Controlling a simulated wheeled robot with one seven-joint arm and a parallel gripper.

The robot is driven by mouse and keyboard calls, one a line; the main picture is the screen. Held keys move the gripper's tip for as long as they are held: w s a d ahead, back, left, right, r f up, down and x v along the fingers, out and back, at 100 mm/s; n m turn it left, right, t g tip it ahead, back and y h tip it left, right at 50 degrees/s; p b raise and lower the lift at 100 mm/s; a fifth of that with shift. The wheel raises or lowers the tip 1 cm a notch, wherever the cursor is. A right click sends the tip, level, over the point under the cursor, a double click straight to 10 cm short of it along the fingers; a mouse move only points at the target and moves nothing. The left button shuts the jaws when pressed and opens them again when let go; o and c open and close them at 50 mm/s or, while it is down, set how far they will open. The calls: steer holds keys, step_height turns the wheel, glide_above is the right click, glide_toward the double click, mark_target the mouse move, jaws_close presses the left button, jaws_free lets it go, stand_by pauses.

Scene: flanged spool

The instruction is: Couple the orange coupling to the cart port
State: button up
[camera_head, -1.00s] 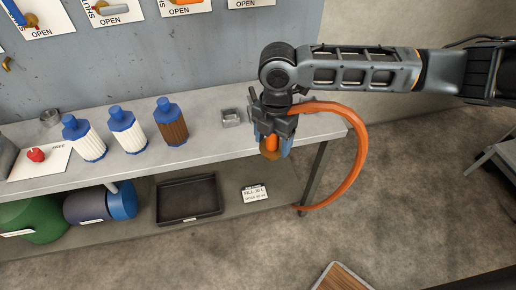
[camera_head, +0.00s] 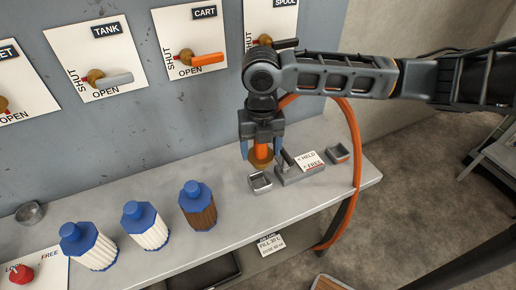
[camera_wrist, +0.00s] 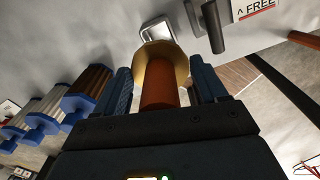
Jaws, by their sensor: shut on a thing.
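My gripper (camera_head: 261,149) is shut on the orange coupling (camera_head: 262,142), which points down with its brass collar lowest. It is above the bench, near a small open metal holder (camera_head: 260,182). An orange hose (camera_head: 356,150) arches from behind my gripper and hangs past the bench's right end. In the wrist view, the coupling (camera_wrist: 159,92) sits between both fingers, its brass collar in front of a metal holder (camera_wrist: 158,30). The wall panel labelled CART (camera_head: 204,13) carries an orange-handled lever (camera_head: 208,60). I cannot make out the cart port.
A lever block (camera_head: 300,174) with a HELD/FREE card stands right of the coupling, close by. Another small holder (camera_head: 338,153) is further right. A brown-and-blue bottle (camera_head: 197,208) and two white-and-blue ones stand left.

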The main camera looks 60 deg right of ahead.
steer(key=shift+w+f, duration=0.1)
steer(key=shift+w, duration=0.05)
steer(key=shift+f+b, duration=3.25)
steer(key=shift+f, duration=1)
steer(key=shift+f+b, duration=0.4)
steer(key=shift+f, duration=0.15)
steer(key=o, duration=1.1)
step_height(320, 180, up, 8)
steer(key=shift+f, duration=0.1)
